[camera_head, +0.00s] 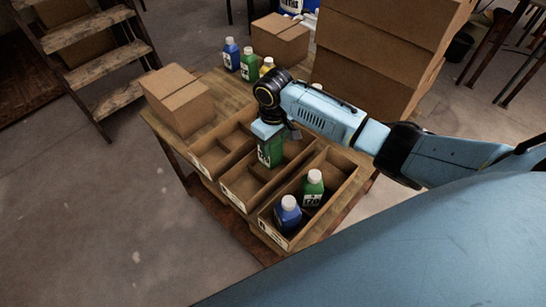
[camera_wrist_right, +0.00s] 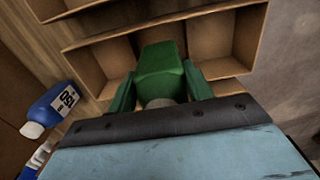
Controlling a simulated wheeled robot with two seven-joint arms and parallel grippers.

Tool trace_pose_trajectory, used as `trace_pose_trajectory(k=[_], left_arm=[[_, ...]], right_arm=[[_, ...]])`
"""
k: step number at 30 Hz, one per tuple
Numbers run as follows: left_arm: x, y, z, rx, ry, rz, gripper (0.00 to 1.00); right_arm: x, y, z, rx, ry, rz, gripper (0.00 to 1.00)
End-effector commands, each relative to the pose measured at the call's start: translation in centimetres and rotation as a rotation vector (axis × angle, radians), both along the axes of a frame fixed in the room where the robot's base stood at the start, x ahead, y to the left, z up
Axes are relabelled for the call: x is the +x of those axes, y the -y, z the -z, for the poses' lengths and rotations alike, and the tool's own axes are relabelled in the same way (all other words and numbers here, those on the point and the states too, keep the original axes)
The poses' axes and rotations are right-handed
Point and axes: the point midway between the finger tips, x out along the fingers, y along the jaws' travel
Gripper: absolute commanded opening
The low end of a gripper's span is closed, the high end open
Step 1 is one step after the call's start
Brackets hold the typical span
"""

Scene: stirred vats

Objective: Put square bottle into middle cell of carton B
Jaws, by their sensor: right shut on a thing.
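My right gripper (camera_head: 269,136) is shut on a green square bottle (camera_head: 271,153) with a white label, held roughly upright over the middle one of three open cartons. In the right wrist view the bottle (camera_wrist_right: 161,68) lies between the fingers (camera_wrist_right: 160,92), with an open carton (camera_wrist_right: 112,48) and its dividers behind it. The middle carton (camera_head: 238,198) has an empty near cell. The bottle's lower end appears at about rim height over the central part; I cannot tell how deep it is. The letters on the cartons are unreadable. My left gripper is not in view.
The right carton (camera_head: 269,228) holds a blue bottle (camera_head: 288,214) and a green bottle (camera_head: 313,189). The left carton (camera_head: 204,163) shows empty cells. A closed box (camera_head: 178,100) stands at the table's left; more bottles and tall stacked boxes (camera_head: 375,60) stand behind.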

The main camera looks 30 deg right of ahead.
Motion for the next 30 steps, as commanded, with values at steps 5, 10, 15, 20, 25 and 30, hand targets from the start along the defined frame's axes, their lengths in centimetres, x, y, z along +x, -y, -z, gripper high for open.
trace_pose_trajectory(k=[5,10,15,20,25,30], left_arm=[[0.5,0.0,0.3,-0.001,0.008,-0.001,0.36],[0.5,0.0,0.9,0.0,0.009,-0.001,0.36],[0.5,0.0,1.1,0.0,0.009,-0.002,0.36],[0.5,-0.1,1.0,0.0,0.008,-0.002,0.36],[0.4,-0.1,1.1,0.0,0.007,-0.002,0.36],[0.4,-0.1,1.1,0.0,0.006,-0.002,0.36]], right_arm=[[0.0,0.0,1.5,0.0,0.0,0.0,0.26],[0.0,-0.1,3.7,0.0,0.0,0.001,0.26],[0.1,0.0,4.8,0.0,0.003,0.0,0.26],[0.1,0.0,4.7,0.0,0.003,0.0,0.26],[0.0,0.0,5.1,-0.001,0.001,0.001,0.55],[0.0,0.0,5.1,-0.001,0.001,0.001,0.72]])
